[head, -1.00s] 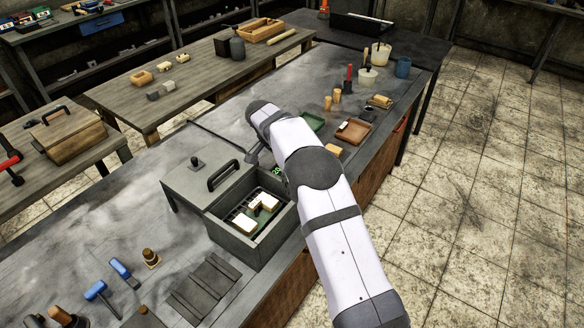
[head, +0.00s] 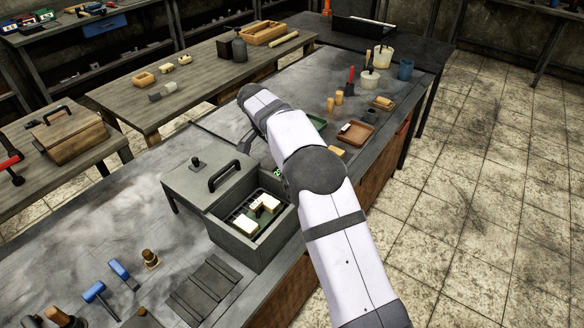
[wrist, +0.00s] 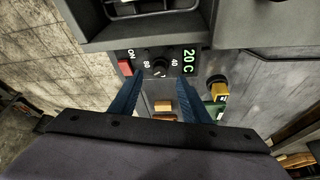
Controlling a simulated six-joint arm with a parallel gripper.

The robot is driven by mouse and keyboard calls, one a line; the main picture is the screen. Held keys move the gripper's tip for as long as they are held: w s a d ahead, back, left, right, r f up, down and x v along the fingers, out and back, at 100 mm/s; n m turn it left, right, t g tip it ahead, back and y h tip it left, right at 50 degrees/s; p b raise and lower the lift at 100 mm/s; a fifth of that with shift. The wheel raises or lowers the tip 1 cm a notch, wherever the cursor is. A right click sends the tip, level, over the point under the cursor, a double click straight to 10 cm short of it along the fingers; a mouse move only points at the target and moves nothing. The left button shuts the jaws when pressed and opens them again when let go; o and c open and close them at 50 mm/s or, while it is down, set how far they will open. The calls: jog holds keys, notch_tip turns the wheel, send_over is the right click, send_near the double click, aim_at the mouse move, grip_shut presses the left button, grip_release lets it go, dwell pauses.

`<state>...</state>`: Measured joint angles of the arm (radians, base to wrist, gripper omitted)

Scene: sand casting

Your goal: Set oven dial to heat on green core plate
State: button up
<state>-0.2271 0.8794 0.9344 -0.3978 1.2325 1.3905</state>
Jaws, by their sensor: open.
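The grey oven (head: 250,247) stands open on the bench in the head view. Cream core pieces (head: 268,203) lie inside, with a bit of green plate (head: 262,219) showing beneath them. In the wrist view the oven panel has a black dial (wrist: 159,68) between the marks 80 and 40. A green display (wrist: 189,61) reads 20 C and a red ON switch (wrist: 125,68) sits to the left. My gripper (wrist: 160,80) is open, its blue fingers pointing at the panel on either side of the dial. Whether they touch it I cannot tell. In the head view my arm hides the gripper.
The oven's lid (head: 208,180) lies to the left of the opening. A brown tray (head: 356,134) and a green tray (head: 317,123) are beyond my arm. Blue-handled tools (head: 96,292) lie at the near left. A yellow-capped item (wrist: 218,91) shows right of the fingers.

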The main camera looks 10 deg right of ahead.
jog(key=shift+v, duration=1.15)
jog(key=shift+d, duration=0.1)
